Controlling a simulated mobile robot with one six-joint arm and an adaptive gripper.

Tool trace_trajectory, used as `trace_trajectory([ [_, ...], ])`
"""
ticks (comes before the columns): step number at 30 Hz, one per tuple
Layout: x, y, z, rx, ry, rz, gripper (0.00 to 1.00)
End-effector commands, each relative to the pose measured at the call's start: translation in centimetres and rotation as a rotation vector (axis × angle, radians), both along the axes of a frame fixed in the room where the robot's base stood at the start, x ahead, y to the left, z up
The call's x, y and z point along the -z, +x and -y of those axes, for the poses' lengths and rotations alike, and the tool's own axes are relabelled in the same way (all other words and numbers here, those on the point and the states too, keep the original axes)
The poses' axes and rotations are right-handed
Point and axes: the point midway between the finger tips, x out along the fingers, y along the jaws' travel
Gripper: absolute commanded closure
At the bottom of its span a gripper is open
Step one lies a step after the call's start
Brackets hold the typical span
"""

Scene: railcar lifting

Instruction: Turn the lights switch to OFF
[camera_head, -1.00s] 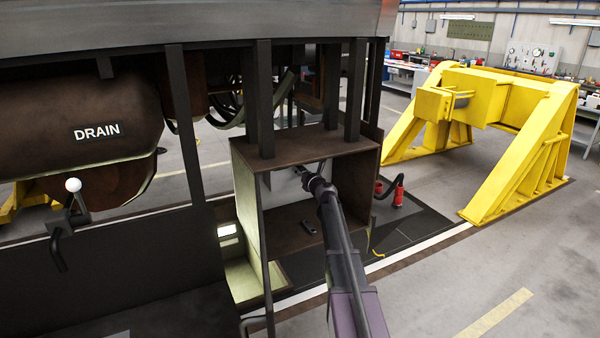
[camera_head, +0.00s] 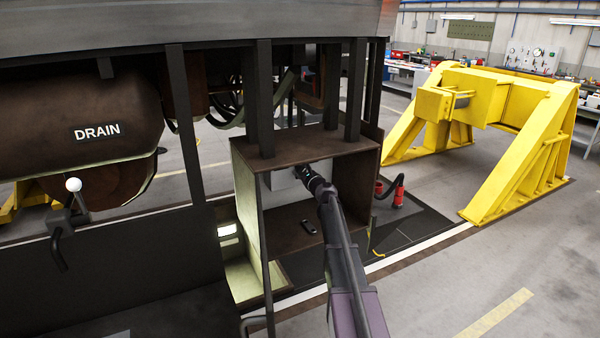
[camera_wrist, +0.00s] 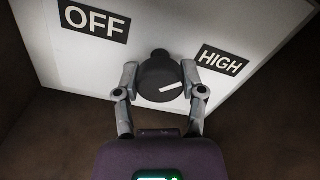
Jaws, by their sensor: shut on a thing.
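The lights switch is a dark round knob (camera_wrist: 158,72) with a white line on its face, on a white panel (camera_wrist: 262,20). The line lies low on the knob and slants slightly up to the right. An OFF label (camera_wrist: 94,20) is at its upper left and a HIGH label (camera_wrist: 223,62) at its right. My gripper (camera_wrist: 159,80) is shut on the knob, one finger at each side. In the head view my gripper (camera_head: 308,176) reaches into the open box, against the white panel (camera_head: 283,180); the knob is hidden there.
The brown open box (camera_head: 300,150) encloses my gripper from above and both sides. A small dark object (camera_head: 309,227) lies on its floor. A tank marked DRAIN (camera_head: 70,100) is at the left. A yellow stand (camera_head: 520,150) is at the right, with clear floor before it.

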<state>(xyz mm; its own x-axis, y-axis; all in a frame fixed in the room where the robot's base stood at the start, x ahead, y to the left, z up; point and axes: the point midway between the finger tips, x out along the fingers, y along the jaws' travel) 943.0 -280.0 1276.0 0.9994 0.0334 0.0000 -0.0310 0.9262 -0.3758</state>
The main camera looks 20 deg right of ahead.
Motion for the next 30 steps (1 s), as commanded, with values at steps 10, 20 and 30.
trace_trajectory([
  [10,-0.02,0.14,-0.03,0.001,-0.326,0.011,0.95],
  [20,0.02,0.16,-0.05,0.001,-0.639,0.022,0.95],
  [30,0.06,0.17,-0.08,0.001,-0.961,0.033,0.95],
])
